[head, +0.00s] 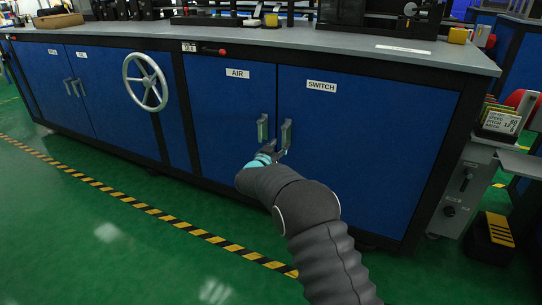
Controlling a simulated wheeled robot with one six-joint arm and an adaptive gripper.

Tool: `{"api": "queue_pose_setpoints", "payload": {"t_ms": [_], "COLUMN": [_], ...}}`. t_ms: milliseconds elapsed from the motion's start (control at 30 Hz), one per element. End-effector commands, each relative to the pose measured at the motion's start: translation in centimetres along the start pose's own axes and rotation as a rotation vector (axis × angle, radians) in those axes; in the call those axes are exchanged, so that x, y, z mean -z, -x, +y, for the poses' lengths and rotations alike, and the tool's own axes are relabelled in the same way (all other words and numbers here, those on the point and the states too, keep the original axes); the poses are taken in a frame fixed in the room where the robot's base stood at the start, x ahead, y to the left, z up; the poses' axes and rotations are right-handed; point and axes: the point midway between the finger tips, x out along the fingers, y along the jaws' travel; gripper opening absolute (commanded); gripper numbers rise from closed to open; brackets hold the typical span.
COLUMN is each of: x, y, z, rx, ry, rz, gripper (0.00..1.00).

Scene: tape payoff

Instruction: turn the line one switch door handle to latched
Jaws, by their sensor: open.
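The blue switch door (360,140) carries a white label reading SWITCH (321,86). Its grey handle (287,132) is near the door's left edge and stands about upright. My gripper (281,153) is open at the lower end of this handle. I cannot tell whether the fingers touch it, as my wrist and arm hide most of them. The similar handle of the AIR door (262,127) is just to the left and also about upright.
A grey handwheel (145,81) and two more door handles are to the left on the cabinet. The worktop (330,41) overhangs the doors. A grey unit (462,190) with a black and yellow pedal (497,232) stands right. The green floor in front is clear.

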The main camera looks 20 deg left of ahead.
Motion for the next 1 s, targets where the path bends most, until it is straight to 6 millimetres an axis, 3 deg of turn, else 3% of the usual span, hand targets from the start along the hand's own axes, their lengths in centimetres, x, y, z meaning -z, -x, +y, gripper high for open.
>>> {"api": "queue_pose_setpoints", "payload": {"t_ms": [200, 400, 1000], "x": [0.0, 0.0, 0.0], "y": [4.5, 7.1, 8.0], "z": [-0.1, -0.1, 0.0], "rx": [0.003, 0.003, 0.001], "ry": [0.001, 0.000, 0.000], "rz": [-0.001, -0.001, 0.000], "gripper": [0.42, 0.42, 0.42]}}
